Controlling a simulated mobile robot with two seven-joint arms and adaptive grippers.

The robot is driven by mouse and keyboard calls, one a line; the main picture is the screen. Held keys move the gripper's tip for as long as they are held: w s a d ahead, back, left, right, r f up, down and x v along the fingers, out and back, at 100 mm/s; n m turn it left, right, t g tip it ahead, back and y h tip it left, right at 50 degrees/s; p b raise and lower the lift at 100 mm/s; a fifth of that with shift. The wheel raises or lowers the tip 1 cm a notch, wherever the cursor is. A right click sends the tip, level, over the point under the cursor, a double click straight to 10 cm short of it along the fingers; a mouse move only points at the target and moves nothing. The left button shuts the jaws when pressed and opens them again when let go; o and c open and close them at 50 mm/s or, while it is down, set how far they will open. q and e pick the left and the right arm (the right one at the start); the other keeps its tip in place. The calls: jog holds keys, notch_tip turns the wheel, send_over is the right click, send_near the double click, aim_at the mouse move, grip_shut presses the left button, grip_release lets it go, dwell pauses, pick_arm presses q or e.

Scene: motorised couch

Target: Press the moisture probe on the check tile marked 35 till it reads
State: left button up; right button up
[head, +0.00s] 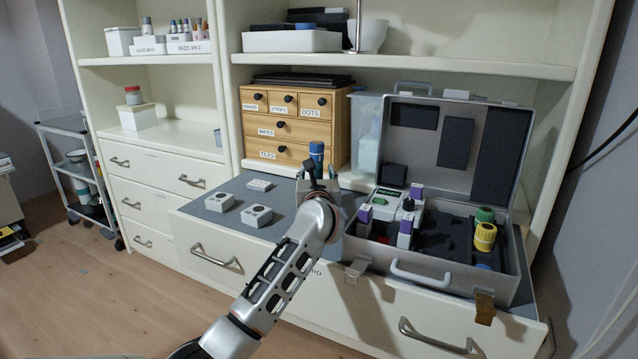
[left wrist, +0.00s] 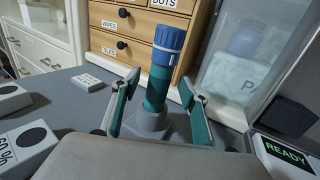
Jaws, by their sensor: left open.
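The likely moisture probe is an upright teal cylinder with a blue cap (left wrist: 160,72), seated in a grey stand (left wrist: 150,123); its top (head: 316,149) shows in the head view. My left gripper (head: 318,176) is open, with one finger on each side of the probe in the left wrist view (left wrist: 158,90). I cannot tell whether either finger touches it. Two white check tiles with dark discs, a left one (head: 220,202) and a front one (head: 258,216), lie left of the gripper. One tile (left wrist: 25,158) appears to read 60 %. I cannot read 35 on any tile. My right gripper is out of view.
A small white block (head: 259,185) lies behind the tiles. An open grey case (head: 455,268) stands at right; a display (left wrist: 287,158) inside reads READY. A wooden drawer unit (head: 292,131) and a translucent bin (left wrist: 240,72) stand behind. The grey top around the tiles is clear.

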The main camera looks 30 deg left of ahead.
pick_arm(q)
jog(key=shift+w+a+f, duration=0.3)
jog(key=shift+w, duration=0.2)
jog(key=shift+w+a+f, duration=0.25)
jog(key=shift+w+a, duration=0.05)
jog(key=shift+w, duration=0.15)
jog(key=shift+w+a+r+b, duration=0.15)
jog(key=shift+b, duration=0.15)
jog(key=shift+r, duration=0.15)
jog(key=c, duration=1.1)
grip_shut()
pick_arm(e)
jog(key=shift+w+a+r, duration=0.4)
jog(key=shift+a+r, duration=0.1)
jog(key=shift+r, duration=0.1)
pick_arm(q)
jog(key=shift+r, duration=0.15)
